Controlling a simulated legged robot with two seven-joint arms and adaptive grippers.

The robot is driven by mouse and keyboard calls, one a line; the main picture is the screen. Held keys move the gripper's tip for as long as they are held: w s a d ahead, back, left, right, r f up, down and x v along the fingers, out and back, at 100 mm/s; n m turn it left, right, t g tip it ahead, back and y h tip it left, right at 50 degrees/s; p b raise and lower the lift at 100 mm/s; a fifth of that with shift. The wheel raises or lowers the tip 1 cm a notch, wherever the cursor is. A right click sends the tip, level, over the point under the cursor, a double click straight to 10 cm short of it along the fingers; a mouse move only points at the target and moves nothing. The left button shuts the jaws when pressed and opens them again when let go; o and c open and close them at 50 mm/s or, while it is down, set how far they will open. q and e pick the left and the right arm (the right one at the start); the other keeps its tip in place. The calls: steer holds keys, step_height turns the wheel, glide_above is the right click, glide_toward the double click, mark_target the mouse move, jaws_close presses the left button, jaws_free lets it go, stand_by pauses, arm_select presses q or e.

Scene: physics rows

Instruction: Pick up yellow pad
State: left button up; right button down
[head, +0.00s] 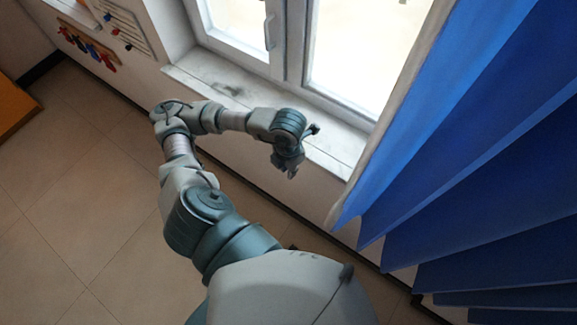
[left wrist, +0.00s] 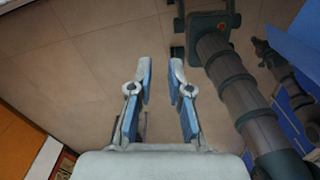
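No yellow pad shows in either view. My left gripper (head: 290,170) hangs from the bent left arm in the head view, in front of the window sill, small and partly hidden by its wrist. In the left wrist view my left gripper (left wrist: 161,75) has its two blue-padded fingers apart, with nothing between them and bare floor tiles behind. My right gripper cannot be made out in either view.
A blue curtain (head: 470,150) hangs at the right, beside the window sill (head: 235,95). Tools hang on the wall (head: 88,48) at the upper left. An orange piece of furniture (head: 14,106) stands at the left edge. The tiled floor (head: 80,190) at left is clear.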

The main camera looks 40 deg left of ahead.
arm_select(q)
steer(key=o, duration=1)
steer(key=shift+c, duration=0.2)
step_height(320, 180, up, 11)
steer(key=shift+r, duration=0.2)
steer(key=o, duration=0.3)
steer(key=shift+w+r, duration=0.15)
steer(key=shift+r, duration=0.05)
steer(key=shift+o, duration=0.4)
steer(key=w+a, duration=0.1)
steer(key=w, duration=0.1)
steer(key=w+a+r+p, duration=0.1)
steer(key=w+a, duration=0.1)
steer(key=shift+w+a+r, duration=0.1)
steer(key=shift+w, duration=0.15)
steer(key=w+a+m+p, duration=0.1)
steer(key=w+a+p, duration=0.1)
steer(key=w+a, duration=0.4)
steer(key=f, duration=0.7)
steer(key=a+f, duration=0.1)
steer(key=f, duration=0.3)
steer(key=shift+s+f, duration=0.3)
steer(key=shift+f, duration=0.05)
step_height(320, 180, down, 6)
steer(key=shift+w+a+r+p, duration=0.15)
steer(key=shift+p, duration=0.45)
steer(key=shift+f, duration=0.25)
